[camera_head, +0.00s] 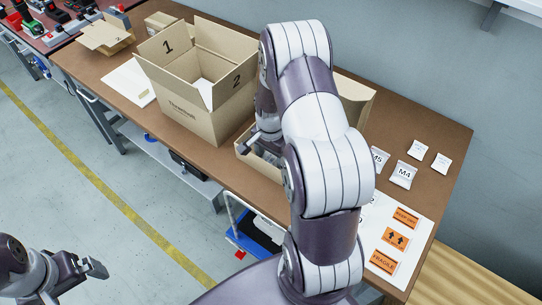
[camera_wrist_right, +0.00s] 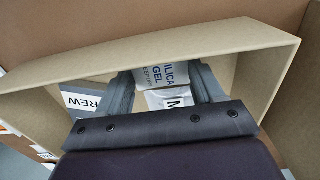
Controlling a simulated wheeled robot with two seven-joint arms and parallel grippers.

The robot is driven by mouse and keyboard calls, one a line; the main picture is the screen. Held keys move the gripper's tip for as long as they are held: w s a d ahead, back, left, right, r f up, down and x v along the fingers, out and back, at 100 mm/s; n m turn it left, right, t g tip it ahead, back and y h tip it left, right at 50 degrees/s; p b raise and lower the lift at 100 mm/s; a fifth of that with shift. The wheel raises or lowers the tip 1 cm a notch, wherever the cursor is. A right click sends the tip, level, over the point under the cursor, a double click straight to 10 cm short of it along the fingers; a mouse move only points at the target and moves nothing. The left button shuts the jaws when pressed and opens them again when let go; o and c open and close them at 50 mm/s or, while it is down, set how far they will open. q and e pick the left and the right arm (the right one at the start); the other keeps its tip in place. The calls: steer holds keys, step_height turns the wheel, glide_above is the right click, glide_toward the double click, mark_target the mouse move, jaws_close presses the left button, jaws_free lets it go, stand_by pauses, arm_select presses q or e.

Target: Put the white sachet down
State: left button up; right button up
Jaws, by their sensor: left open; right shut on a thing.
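The white sachet (camera_wrist_right: 165,74), printed "SILICA GEL", is between the fingers of my right gripper (camera_wrist_right: 168,88) in the right wrist view. The gripper is shut on it. Sachet and fingers are inside the walls of a small open cardboard box (camera_wrist_right: 270,55); whether the sachet touches the contents cannot be told. In the head view the right gripper (camera_head: 262,138) is largely hidden behind my arm, at the small box (camera_head: 243,160). My left gripper (camera_head: 97,268) is open and empty at lower left, off the table.
A grey packet marked "REW" (camera_wrist_right: 86,100) and a white label marked "M" (camera_wrist_right: 178,100) lie in the small box. A large open carton (camera_head: 185,115) stands left of it. An M4 packet (camera_head: 403,174), two small white sachets (camera_head: 419,149) and orange labels (camera_head: 395,239) lie at right.

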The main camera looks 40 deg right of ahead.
steer(key=shift+w+d+f, duration=0.1)
steer(key=shift+w+f, duration=0.05)
steer(key=shift+f, duration=0.1)
steer(key=shift+f, duration=0.1)
